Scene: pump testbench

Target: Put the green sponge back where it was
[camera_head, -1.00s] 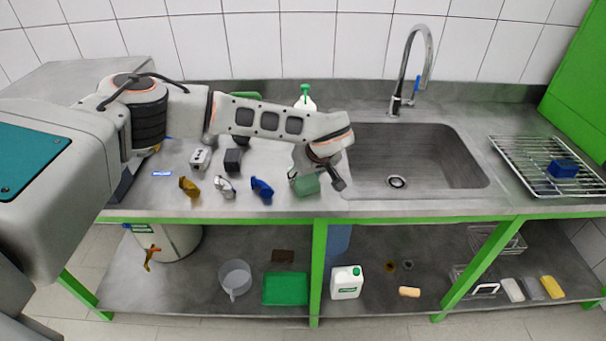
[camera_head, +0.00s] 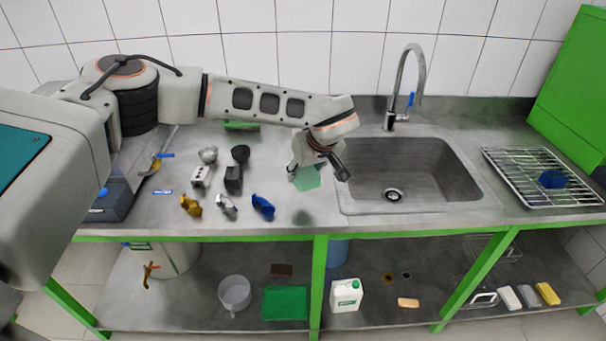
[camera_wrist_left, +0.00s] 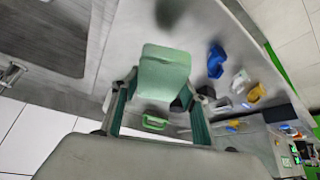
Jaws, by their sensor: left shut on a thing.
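The green sponge (camera_head: 306,178) is a pale green block held by my left gripper (camera_head: 304,168) above the counter, left of the sink. A dark shadow lies on the counter below it, and the sponge looks clear of the surface. In the left wrist view the sponge (camera_wrist_left: 163,74) sits between the two fingers of my left gripper (camera_wrist_left: 158,95), which are shut on its sides. My right gripper is not in view.
The sink (camera_head: 408,175) is right of the sponge, with a tall tap (camera_head: 405,85) behind it. Blue (camera_head: 263,206), silver and yellow clamp-like parts lie to the left. A wire rack (camera_head: 520,185) with a blue block stands far right. The lower shelf holds several items, including a white canister (camera_head: 346,296).

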